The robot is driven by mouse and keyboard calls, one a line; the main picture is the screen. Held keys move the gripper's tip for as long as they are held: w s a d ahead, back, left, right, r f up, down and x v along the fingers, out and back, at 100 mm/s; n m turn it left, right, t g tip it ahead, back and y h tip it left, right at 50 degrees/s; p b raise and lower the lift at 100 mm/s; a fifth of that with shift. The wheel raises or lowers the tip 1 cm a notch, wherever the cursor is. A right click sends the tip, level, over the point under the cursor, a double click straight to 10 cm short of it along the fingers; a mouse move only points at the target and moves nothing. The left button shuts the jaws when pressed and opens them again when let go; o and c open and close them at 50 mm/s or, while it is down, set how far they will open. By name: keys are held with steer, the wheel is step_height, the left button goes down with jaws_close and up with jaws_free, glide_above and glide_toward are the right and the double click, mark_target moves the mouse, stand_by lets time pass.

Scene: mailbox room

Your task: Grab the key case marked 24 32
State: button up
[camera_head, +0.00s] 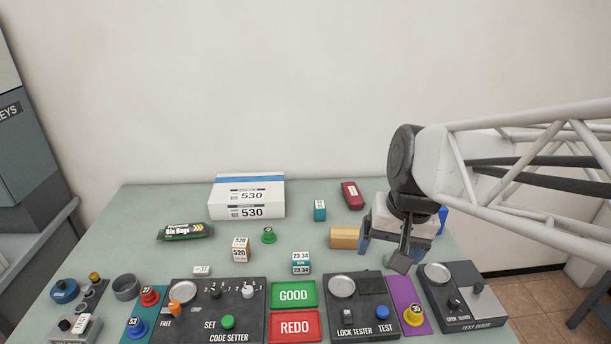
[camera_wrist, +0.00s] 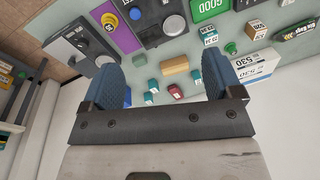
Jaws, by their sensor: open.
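I cannot read the marking 24 32 on anything. A teal and white case (camera_head: 301,262) in front of the middle reads 23 34; it also shows in the wrist view (camera_wrist: 209,38). A second teal case (camera_head: 319,210) stands farther back, its marking too small to read; it also shows in the wrist view (camera_wrist: 196,75). My gripper (camera_head: 385,250) is over the right part of the table, to the right of both cases. In the wrist view, its blue fingers (camera_wrist: 162,68) are wide apart with nothing held between them.
A tan block (camera_head: 344,237) lies just left of my gripper. A red case (camera_head: 352,195) lies behind it. A white carton (camera_head: 247,197), a small 520 box (camera_head: 241,250) and a bin bags roll (camera_head: 185,231) stand left. Control panels (camera_head: 218,300) line the front edge.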

steer(key=w+a+f+m+g+y, duration=0.1)
steer(key=w+f+m+y, duration=0.25)
steer(key=w, duration=1.05)
steer(key=w+a+f+m+g+y, duration=0.1)
steer(key=w+f+m+g+y, duration=0.2)
steer(key=w, duration=1)
steer(key=m+t+y, duration=0.3)
steer(key=m+y, duration=0.3)
steer(key=m, duration=0.3)
glide_toward(320, 209)
steer(key=w+a+f, duration=0.2)
steer(key=f, duration=0.1)
steer(key=shift+w, duration=0.3)
steer(key=shift+h+x, duration=0.25)
steer(key=shift+x, duration=0.95)
steer(key=shift+a, duration=0.1)
steer(key=shift+x, duration=2.55)
